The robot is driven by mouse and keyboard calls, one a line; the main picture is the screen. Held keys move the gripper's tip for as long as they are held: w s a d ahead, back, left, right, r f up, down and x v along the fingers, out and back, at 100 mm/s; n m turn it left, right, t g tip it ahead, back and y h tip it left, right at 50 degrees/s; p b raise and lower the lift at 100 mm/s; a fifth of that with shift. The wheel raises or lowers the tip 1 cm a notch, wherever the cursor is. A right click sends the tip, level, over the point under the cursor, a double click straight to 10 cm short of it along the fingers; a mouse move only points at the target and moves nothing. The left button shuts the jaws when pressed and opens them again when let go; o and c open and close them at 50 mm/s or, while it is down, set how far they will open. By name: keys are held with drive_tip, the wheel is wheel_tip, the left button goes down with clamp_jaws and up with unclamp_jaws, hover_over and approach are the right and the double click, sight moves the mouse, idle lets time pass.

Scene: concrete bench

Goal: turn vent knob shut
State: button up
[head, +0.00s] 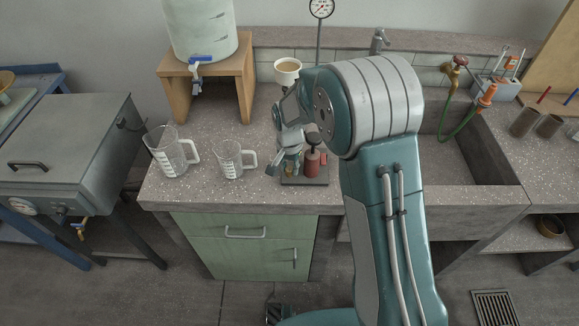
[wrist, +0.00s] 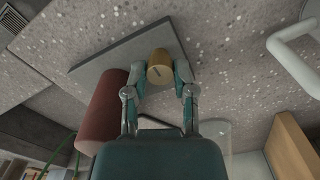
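The brass-coloured vent knob (wrist: 159,67), a short cylinder with a dark line on its end face, shows in the wrist view on a grey base plate (wrist: 105,72). My gripper (wrist: 161,77) has one finger on each side of it. The fingers are very close to its sides, but I cannot tell whether they touch. In the head view my gripper (head: 290,160) points down over the base plate (head: 305,181) and mostly hides the knob.
A dark red cylinder (wrist: 102,112) stands close beside the knob; it also shows in the head view (head: 312,161). Two glass measuring jugs (head: 170,155) (head: 232,160) stand to the left. A wooden stand (head: 170,95) with a water container and a cup (head: 287,72) are behind.

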sight(288, 168)
drive_tip(key=o, duration=0.4)
drive_tip(key=shift+a, duration=0.15)
wheel_tip(288, 168, up, 12)
drive_tip(key=shift+w+f, duration=0.1)
idle(0.6)
drive_tip(key=s+d+r+n+t, duration=0.1)
drive_tip(key=s+d+r+t, duration=0.1)
drive_tip(key=s+d+r, duration=0.5)
drive_tip(key=s+d+r+n+t, duration=0.1)
drive_tip(key=s+d+r, duration=0.1)
drive_tip(key=s, duration=0.4)
drive_tip(key=s+d+r+n+t, duration=0.1)
drive_tip(key=s+d+r, duration=0.1)
drive_tip(key=s, duration=0.4)
drive_tip(key=s+d+r+n+t, duration=0.1)
drive_tip(key=s+d+r+n, duration=0.1)
drive_tip(key=s, duration=0.5)
drive_tip(key=shift+s+d+r+t, duration=0.1)
drive_tip(key=shift+d+r+t, duration=0.25)
drive_tip(key=shift+d, duration=0.45)
